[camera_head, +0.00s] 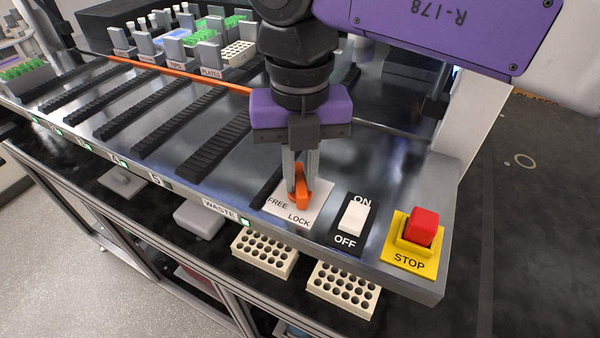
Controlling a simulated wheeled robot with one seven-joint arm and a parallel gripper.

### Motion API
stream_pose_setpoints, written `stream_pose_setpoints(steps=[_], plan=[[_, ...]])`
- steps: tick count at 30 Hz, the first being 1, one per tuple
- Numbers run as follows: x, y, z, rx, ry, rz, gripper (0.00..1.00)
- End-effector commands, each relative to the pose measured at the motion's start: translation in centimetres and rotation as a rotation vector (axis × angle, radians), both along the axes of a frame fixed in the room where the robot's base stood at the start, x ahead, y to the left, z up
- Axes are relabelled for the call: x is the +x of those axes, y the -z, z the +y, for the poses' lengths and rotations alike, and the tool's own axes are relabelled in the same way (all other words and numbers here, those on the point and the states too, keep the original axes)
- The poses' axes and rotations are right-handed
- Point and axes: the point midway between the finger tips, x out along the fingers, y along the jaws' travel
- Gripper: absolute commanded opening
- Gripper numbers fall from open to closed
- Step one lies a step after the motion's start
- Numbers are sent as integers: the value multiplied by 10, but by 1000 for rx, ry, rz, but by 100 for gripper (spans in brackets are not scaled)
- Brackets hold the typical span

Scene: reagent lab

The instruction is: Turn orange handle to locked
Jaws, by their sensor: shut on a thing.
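The orange handle (303,190) stands on a white plate (286,208) marked FREE on the left and LOCK at the front right. My gripper (301,188) comes down from above, and its two grey fingers are shut on the orange handle. The fingers hide part of the handle. The handle's visible lower end is toward the LOCK side of the plate, but I cannot tell its exact angle.
Right of the plate are a white ON/OFF rocker switch (352,217) and a red STOP button (421,226) on a yellow base. Black ribbed rails (216,146) run to the left. Labelled racks (213,62) stand at the back. White well blocks (343,288) sit below the front edge.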

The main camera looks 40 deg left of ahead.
Motion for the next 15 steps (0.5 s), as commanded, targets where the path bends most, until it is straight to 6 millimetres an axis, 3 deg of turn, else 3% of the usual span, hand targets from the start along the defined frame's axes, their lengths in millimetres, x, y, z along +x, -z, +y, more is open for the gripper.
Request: stream_pose_setpoints(steps=[15], plan=[[1,0,1,3,428,-3,0]])
